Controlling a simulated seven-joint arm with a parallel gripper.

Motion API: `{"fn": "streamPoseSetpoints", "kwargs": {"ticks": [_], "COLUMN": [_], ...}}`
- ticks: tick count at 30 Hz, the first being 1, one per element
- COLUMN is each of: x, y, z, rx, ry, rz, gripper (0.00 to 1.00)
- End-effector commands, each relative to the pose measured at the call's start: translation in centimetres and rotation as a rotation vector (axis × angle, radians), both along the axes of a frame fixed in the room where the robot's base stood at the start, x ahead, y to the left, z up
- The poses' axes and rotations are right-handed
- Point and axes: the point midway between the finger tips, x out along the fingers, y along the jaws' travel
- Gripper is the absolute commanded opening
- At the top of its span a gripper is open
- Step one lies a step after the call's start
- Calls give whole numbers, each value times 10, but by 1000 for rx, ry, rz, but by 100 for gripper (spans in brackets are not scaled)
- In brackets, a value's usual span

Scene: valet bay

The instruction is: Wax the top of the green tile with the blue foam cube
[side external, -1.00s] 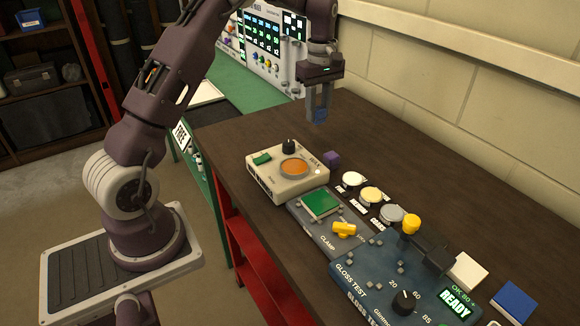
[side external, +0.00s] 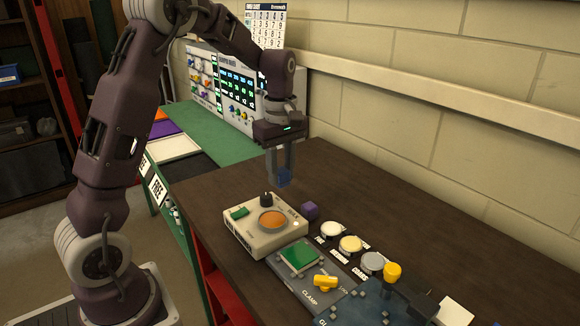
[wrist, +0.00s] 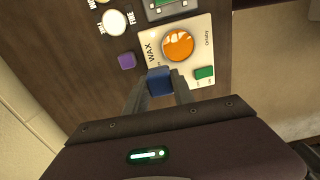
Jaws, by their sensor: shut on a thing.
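My gripper (side external: 279,174) is shut on the blue foam cube (side external: 285,178) and holds it in the air, beyond and above the cream wax box (side external: 255,242). The cube (wrist: 160,82) also shows between the fingers in the wrist view, near the edge of the wax box. The round orange wax pad (side external: 272,220) sits on top of the box and shows uncovered in the wrist view (wrist: 178,44). The green tile (side external: 299,257) lies flat on the grey clamp plate (side external: 318,288), in front of the wax box. Nothing touches the tile.
A purple cube (side external: 310,211) stands beside the wax box. Several round pads, including a yellow one (side external: 350,244), line the plate's right. A yellow clamp handle (side external: 325,282) is close to the tile. The dark table (side external: 420,215) is clear toward the wall.

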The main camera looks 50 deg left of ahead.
Motion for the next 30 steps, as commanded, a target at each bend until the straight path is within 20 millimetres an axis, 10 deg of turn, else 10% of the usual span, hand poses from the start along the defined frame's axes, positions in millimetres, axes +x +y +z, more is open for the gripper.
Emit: {"fn": "streamPoseSetpoints", "kwargs": {"ticks": [6,30], "x": [-44,-45], "y": [-25,-25], "z": [3,-56], "rx": [-7,-7], "ry": [-1,-1], "rz": [-4,-3], "gripper": [0,0]}}
